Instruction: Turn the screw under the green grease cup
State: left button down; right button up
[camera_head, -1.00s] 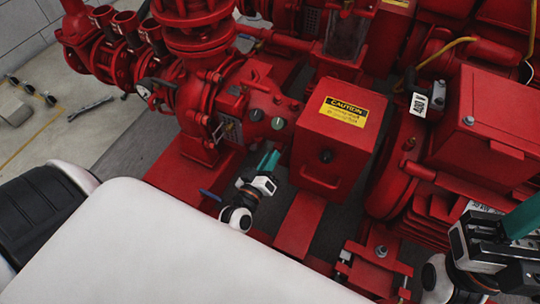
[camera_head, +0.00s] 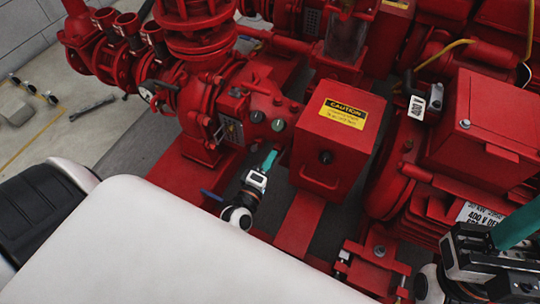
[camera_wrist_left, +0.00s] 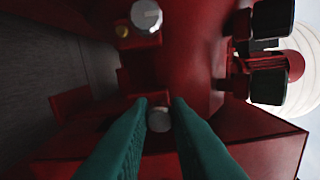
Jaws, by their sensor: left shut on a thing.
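The green grease cup (camera_head: 278,124) is a small round cap on the red pump housing. A dark cup (camera_head: 257,116) sits to its left. In the wrist view both cups look almost black, and the nearer one (camera_wrist_left: 268,87) lies to the right of the round grey screw (camera_wrist_left: 159,119). My left gripper (camera_head: 272,156) reaches up to the housing below the green cup. Its teal fingers (camera_wrist_left: 160,108) are shut on the grey screw, one on each side. My right gripper (camera_head: 515,226) is at the lower right, partly cut off, and its opening is unclear.
A red box with a yellow caution label (camera_head: 344,113) stands close to the right of my left gripper. A second grey knob (camera_wrist_left: 146,16) with a yellow fitting beside it shows in the wrist view. A blue lever (camera_head: 211,195) lies left of my left wrist.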

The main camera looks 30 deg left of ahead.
dwell(0.4)
pick_arm(q)
jog(key=c, duration=1.3)
grip_release()
jog(key=shift+c, duration=0.2)
jog(key=s+p, duration=0.2)
jog(key=s, duration=1)
jog(key=shift+d+p, duration=0.3)
